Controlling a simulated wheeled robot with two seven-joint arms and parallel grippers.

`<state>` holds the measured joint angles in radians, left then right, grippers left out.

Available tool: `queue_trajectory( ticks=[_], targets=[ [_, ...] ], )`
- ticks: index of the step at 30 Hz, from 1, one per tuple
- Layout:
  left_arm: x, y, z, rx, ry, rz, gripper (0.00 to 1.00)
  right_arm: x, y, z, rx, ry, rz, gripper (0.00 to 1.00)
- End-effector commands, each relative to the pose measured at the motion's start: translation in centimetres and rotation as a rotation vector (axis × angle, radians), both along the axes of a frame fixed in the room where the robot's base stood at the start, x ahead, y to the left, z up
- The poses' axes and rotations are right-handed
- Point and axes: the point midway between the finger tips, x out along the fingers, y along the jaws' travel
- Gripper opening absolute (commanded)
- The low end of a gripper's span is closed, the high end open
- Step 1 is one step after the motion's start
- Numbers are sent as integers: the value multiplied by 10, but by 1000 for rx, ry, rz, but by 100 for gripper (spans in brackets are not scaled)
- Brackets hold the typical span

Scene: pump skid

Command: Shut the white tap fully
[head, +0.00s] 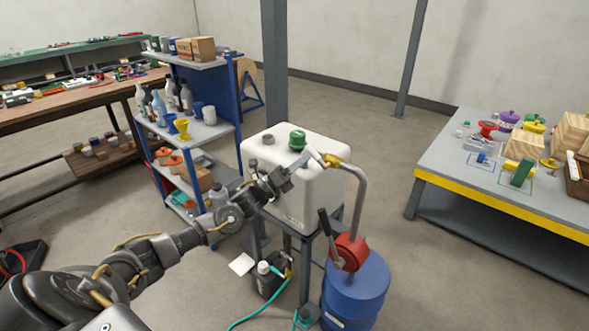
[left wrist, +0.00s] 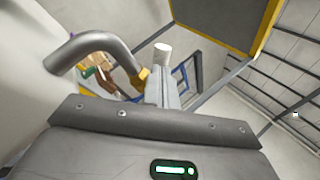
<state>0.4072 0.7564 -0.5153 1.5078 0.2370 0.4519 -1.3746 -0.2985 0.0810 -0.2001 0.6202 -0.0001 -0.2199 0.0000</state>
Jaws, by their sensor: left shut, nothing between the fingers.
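A white tank (head: 305,195) with a green cap (head: 297,140) stands on a dark stand. A grey bent pipe (head: 358,195) meets a brass fitting (head: 332,160) at its top. My left gripper (head: 312,157) reaches over the tank top to beside this fitting. Its pale fingers (left wrist: 165,92) are shut and empty. In the left wrist view a small white cylindrical piece (left wrist: 163,50), which looks like the white tap's handle, shows just beyond the fingertips. I cannot tell whether they touch. The tap's body is mostly hidden and its angle is unclear. My right gripper is not in view.
A blue drum (head: 355,285) with a red pump (head: 350,252) stands at the tank's front right. A blue shelf trolley (head: 228,125) is behind left. A grey table with a yellow edge (head: 490,205) is at right. Floor between the drum and table is clear.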

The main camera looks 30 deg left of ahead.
Motion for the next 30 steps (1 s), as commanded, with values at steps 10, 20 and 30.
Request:
queue_trajectory(
  ticks=[10, 20, 30],
  targets=[
    [-2, -5, 17, 330, -49, 2, 0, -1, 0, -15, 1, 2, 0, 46],
    [-3, -16, 31, 630, -92, 5, 0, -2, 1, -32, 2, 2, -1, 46],
    [-5, -18, 32, 688, -94, 3, 0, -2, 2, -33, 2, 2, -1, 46]
  ],
)
